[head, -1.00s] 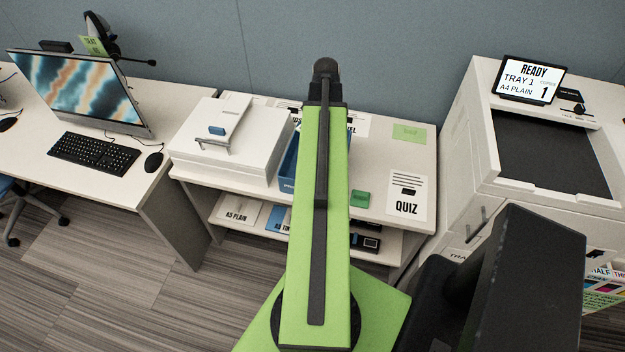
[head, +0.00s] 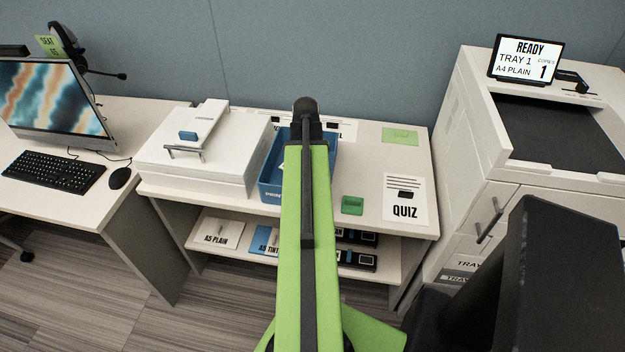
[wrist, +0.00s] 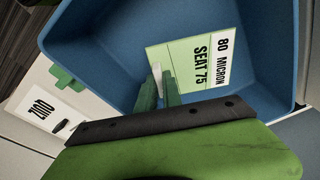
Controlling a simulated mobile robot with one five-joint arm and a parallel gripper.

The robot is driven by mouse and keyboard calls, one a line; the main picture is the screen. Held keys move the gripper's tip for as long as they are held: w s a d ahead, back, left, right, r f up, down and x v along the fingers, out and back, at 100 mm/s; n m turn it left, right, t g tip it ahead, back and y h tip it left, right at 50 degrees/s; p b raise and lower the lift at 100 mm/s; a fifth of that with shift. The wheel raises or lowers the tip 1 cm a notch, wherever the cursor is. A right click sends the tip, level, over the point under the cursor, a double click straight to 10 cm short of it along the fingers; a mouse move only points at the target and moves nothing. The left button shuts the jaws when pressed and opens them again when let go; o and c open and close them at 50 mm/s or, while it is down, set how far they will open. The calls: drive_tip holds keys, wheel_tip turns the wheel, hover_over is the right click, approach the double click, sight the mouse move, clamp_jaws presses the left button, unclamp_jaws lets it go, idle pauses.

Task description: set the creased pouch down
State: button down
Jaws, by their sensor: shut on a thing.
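The pouch (wrist: 190,62), pale green and white with the print "80 MICRON" and "SEAT 75", shows in the wrist view inside the walls of a blue tray (wrist: 110,40). My gripper (wrist: 162,88) has green fingers and is shut at the pouch's lower edge. I cannot tell whether the pouch touches the tray floor, and no crease is clear. In the head view the blue tray (head: 268,190) stands on the low white table, and my arm hides the gripper and most of the tray's inside.
A white machine (head: 200,150) stands left of the tray. A green block (head: 352,205), a QUIZ sheet (head: 404,200) and a green note (head: 399,136) lie right of it. A printer (head: 500,150) stands at the right. The table's front edge (head: 350,229) is close.

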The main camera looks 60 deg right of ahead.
wheel_tip(320, 180, down, 4)
drive_tip(key=b, duration=0.4)
drive_tip(key=shift+r, duration=0.3)
drive_tip(key=shift+f, duration=0.25)
drive_tip(key=c, duration=1.5)
unclamp_jaws()
drive_tip(key=shift+r, duration=0.1)
drive_tip(key=r+p, duration=0.4)
drive_tip(key=a+r+p, duration=0.1)
drive_tip(key=r+p, duration=0.7)
drive_tip(key=shift+a+r+p, duration=0.2)
drive_tip(key=shift+a+p, duration=0.1)
drive_tip(key=shift+a, duration=0.1)
drive_tip(key=shift+f, duration=0.15)
